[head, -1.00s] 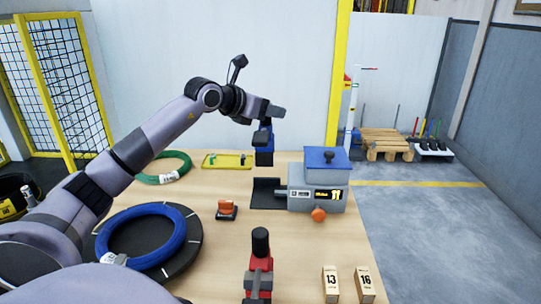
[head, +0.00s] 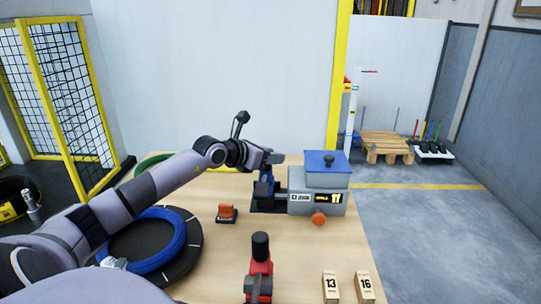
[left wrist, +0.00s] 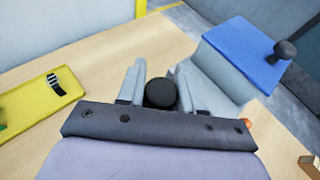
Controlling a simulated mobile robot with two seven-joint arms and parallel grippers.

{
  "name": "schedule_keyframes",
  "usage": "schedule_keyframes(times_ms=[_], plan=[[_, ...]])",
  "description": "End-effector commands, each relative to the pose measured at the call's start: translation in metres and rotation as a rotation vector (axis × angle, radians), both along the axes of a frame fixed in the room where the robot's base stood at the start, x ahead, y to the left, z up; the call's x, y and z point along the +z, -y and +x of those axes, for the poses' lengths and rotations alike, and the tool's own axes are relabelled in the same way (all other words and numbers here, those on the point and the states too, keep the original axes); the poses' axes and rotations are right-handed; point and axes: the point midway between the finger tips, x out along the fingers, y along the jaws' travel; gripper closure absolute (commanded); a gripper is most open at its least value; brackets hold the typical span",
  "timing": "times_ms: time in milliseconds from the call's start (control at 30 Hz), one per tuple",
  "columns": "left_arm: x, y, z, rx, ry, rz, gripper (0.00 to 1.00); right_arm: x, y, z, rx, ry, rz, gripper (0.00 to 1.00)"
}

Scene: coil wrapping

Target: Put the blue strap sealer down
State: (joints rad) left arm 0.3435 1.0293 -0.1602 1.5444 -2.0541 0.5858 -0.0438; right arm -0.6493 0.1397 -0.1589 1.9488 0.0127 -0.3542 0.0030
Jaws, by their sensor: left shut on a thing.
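The blue strap sealer (head: 265,189) is upright in the head view, at the black plate (head: 256,207) left of the grey machine. I cannot tell whether its base touches the plate. My left gripper (head: 267,160) is shut on the sealer's top. In the left wrist view the sealer's round black top (left wrist: 160,93) sits between the fingers of the left gripper (left wrist: 159,82); the rest of it is hidden below. My right gripper is not in view.
The grey machine with a blue lid (head: 327,160) stands close on the right. A red tool with a black handle (head: 260,265), an orange-and-black item (head: 227,213), blue coil (head: 160,262) and numbered blocks (head: 330,287) are on the table. A yellow tray (left wrist: 42,108) lies left.

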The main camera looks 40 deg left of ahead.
Motion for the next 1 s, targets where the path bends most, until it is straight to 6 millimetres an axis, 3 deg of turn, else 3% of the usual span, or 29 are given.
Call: schedule_keyframes(times_ms=[167, 200, 267, 300, 667, 1000], plan=[[0.001, 0.000, 0.001, 0.001, 0.006, 0.000, 1.00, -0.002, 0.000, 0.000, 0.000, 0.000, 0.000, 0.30], [-0.002, 0.000, 0.000, 0.000, 0.000, 0.000, 0.61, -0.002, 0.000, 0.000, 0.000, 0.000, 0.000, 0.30], [-0.001, 0.000, 0.000, 0.000, 0.000, 0.000, 0.42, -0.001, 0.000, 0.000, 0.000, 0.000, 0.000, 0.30], [-0.001, 0.000, 0.000, 0.000, 0.000, 0.000, 0.39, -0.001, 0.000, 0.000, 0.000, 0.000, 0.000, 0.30], [0.001, 0.000, -0.001, 0.001, -0.001, 0.001, 0.39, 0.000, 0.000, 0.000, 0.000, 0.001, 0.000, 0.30], [0.011, -0.002, -0.029, -0.002, -0.003, 0.006, 0.39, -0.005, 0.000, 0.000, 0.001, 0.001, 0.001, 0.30]])
